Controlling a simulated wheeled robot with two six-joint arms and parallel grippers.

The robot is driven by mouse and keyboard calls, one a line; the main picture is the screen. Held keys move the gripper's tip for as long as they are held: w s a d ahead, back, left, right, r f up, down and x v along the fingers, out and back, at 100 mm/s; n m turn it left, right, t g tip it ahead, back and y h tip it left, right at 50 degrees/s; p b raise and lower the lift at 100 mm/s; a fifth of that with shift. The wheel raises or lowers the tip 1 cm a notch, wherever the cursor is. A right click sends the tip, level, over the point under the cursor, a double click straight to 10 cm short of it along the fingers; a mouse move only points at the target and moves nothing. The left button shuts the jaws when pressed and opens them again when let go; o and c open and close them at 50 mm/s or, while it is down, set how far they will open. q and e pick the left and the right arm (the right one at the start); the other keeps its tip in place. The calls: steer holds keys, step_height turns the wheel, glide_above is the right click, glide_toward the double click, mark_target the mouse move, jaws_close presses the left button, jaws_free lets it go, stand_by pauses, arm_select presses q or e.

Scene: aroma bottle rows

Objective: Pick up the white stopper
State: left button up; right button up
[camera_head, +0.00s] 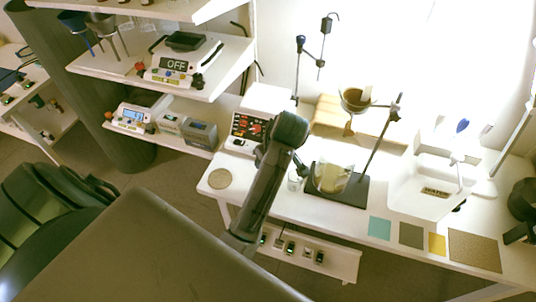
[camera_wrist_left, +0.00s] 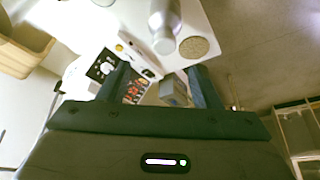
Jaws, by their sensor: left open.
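I cannot make out a white stopper for certain in either view. A pale grey bottle-like piece (camera_wrist_left: 165,22) with a lighter rounded end shows ahead of my left fingers in the left wrist view. My left gripper (camera_wrist_left: 160,80) is open, its two dark fingers apart with nothing held between them. In the head view my left arm reaches over the white table (camera_head: 400,225) and hides part of it. A small clear glass (camera_head: 294,182) stands just right of the arm. My right gripper cannot be made out.
A round tan mat (camera_head: 220,178) lies left of my arm, also in the wrist view (camera_wrist_left: 195,47). A white control box (camera_head: 248,130) is behind. A beaker (camera_head: 331,178) on a dark stand base and a water container (camera_head: 432,190) are right. Coloured squares (camera_head: 379,228) lie in front.

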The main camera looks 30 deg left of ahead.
arm_select(q)
steer(key=x, duration=0.4)
steer(key=shift+s+a+f+p, duration=0.1)
steer(key=shift+a+f+p, duration=0.15)
steer(key=shift+p, duration=0.1)
steer(key=shift+a+f+p, duration=0.1)
steer(key=shift+f+p, duration=0.1)
steer(key=shift+p, duration=0.1)
steer(key=x, duration=0.1)
steer(key=p+x, duration=0.1)
steer(key=x, duration=0.1)
steer(key=p+x, duration=0.1)
steer(key=shift+s+f, duration=0.2)
steer(key=shift+f, duration=0.1)
steer(key=shift+w+f, duration=0.1)
steer(key=shift+f, duration=0.05)
steer(key=c, duration=1.1)
